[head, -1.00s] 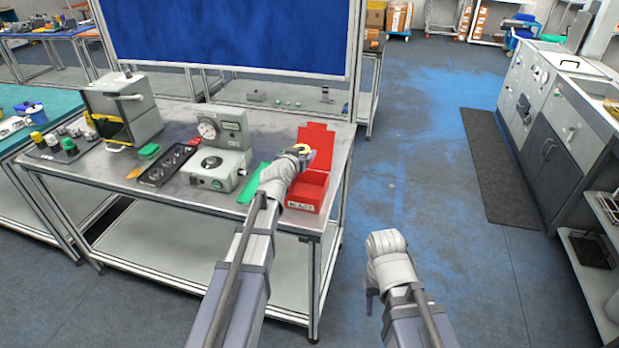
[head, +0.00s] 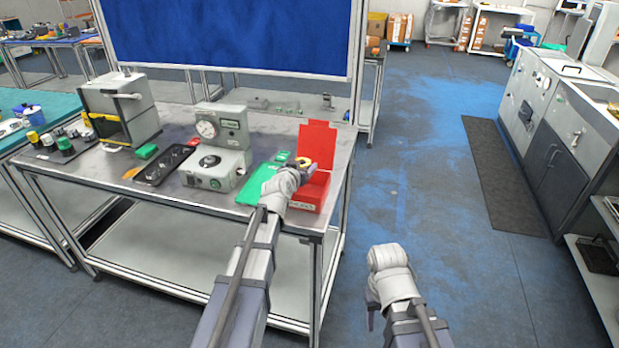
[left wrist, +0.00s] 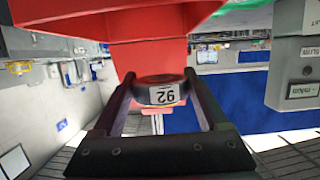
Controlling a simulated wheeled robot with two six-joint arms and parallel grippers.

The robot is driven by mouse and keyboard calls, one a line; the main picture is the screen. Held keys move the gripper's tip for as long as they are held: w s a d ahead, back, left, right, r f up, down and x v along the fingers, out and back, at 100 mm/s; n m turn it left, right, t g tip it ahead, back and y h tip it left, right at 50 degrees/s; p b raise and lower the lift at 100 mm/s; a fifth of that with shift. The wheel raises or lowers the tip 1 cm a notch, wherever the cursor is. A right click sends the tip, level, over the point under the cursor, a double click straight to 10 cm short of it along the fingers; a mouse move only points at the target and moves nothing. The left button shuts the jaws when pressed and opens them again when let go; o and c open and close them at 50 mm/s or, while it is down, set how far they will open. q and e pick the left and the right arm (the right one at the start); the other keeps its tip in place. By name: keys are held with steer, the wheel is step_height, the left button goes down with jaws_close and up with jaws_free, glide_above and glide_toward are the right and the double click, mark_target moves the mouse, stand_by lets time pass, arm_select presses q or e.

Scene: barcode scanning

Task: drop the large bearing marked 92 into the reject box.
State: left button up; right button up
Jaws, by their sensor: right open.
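The large bearing (head: 303,161) is a dark ring with a yellowish face in the head view. In the left wrist view the bearing (left wrist: 163,92) shows a white label with 92, upside down. My left gripper (head: 301,166) is shut on it, one finger at each side. The red reject box (head: 307,196) stands at the table's right end with its lid raised at the back; the bearing is held above it, near its left side. The box also shows in the left wrist view (left wrist: 135,55). My right gripper (head: 371,308) is open and empty over the floor, right of the table.
A green mat (head: 257,187) lies just left of the box. A grey gauge device (head: 218,150), a dark tray (head: 163,165) and a grey open-fronted machine (head: 120,110) stand further left on the table (head: 230,212).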

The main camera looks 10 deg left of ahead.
arm_select(q)
steer(key=o, duration=0.4)
steer(key=shift+c, duration=0.2)
steer(key=shift+s, duration=0.15)
steer(key=p+v, duration=0.2)
steer(key=v, duration=0.5)
steer(key=shift+s, duration=0.25)
steer(key=shift+r, duration=0.15)
